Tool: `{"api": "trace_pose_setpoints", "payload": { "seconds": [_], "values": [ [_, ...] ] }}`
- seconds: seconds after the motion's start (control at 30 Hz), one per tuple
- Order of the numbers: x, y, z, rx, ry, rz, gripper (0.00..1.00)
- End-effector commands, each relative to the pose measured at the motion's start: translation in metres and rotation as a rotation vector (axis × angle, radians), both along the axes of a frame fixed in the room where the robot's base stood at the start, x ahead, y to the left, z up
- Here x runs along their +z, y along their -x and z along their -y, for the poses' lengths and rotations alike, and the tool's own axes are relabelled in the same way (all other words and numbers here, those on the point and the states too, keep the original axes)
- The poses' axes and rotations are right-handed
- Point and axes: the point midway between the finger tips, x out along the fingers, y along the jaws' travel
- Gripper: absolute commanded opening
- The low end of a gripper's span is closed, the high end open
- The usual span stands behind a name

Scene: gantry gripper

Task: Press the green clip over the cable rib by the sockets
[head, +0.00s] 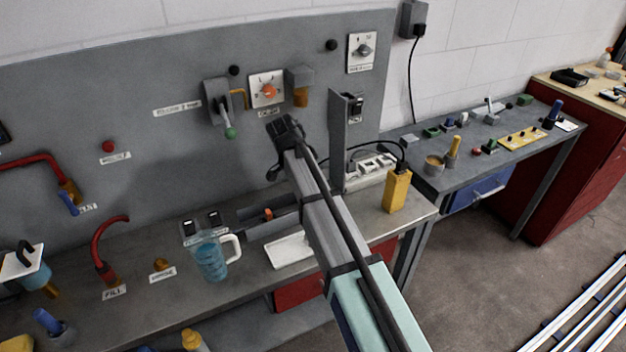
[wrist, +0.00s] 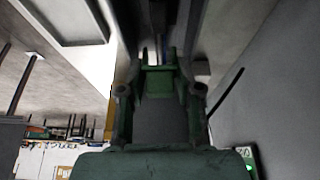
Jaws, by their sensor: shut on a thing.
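In the wrist view my gripper (wrist: 160,68) is shut on a green piece (wrist: 158,84) between its fingers, which looks like the green clip. Its far end is in shadow, and I cannot tell whether it touches anything. In the head view my arm reaches up to the wall panel, and its dark end (head: 285,132) is left of an upright grey plate; the clip is hidden there. White sockets (head: 372,166) sit at the back of the bench, right of that plate, with a black cable beside them. I cannot make out the cable rib.
The upright grey plate (head: 338,142) stands close to the right of my arm. A yellow block (head: 397,191) is at the bench's right end. A blue jug (head: 211,257) and a white tray (head: 288,250) are on the bench below. Small parts cover the right table (head: 470,178).

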Motion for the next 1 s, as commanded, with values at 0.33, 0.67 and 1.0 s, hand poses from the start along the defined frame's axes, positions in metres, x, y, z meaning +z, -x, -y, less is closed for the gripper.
{"api": "trace_pose_setpoints", "payload": {
  "seconds": [0.33,0.67,1.0],
  "values": [
    [-0.031,0.0,0.0,0.0,0.0,0.0,0.16],
    [-0.04,0.0,0.0,0.0,0.0,0.0,0.16],
    [-0.04,0.0,0.0,0.0,0.0,0.0,0.16]
  ]
}}
